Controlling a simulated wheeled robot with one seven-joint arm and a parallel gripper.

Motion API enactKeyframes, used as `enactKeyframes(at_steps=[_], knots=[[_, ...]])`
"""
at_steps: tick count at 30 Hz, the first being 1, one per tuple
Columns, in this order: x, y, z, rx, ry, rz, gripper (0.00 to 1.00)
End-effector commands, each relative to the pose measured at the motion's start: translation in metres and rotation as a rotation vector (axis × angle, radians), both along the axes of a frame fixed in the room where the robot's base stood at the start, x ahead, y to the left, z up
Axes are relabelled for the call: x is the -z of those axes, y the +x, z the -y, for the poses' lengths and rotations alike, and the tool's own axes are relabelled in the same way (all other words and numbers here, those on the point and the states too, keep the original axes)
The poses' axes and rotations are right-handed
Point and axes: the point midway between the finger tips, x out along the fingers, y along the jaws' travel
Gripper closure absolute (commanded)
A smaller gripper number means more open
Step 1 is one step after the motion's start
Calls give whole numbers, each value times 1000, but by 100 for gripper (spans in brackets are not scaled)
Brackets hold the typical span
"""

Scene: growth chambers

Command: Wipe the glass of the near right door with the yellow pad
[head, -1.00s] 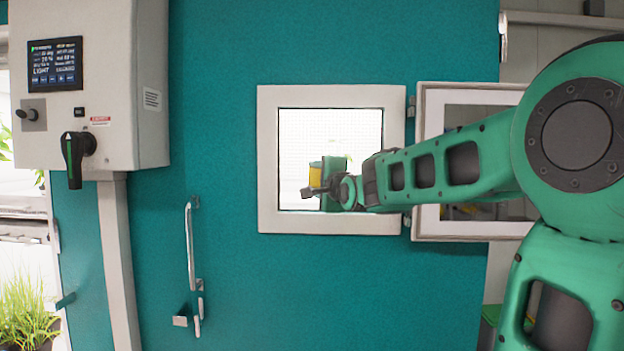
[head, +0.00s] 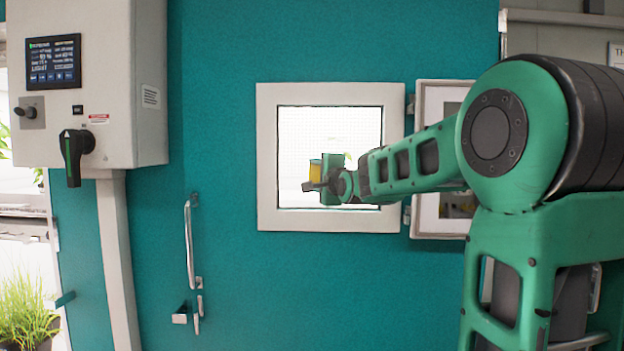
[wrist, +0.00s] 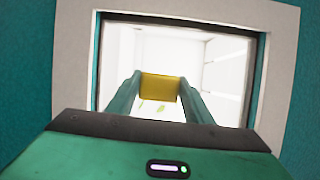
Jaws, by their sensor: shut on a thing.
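The teal door (head: 230,270) has a white-framed window whose bright glass (head: 300,130) faces me; the glass also shows in the wrist view (wrist: 120,60). My gripper (wrist: 159,88) is shut on the yellow pad (wrist: 160,86), which sits between its two green fingers. In the head view the pad (head: 315,172) shows as a small yellow patch in front of the lower middle of the glass, beside my gripper (head: 318,178). I cannot tell whether the pad touches the glass.
A hinged framed panel (head: 425,180) stands open to the right of the window, partly behind my arm. A vertical handle (head: 190,245) is on the door at left. A grey control box (head: 110,60) with a screen and black lever is further left.

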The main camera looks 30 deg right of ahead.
Motion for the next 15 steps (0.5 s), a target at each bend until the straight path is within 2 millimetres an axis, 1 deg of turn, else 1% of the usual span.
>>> enactKeyframes(at_steps=[15], knots=[[0,3,2,0,0,0,75]])
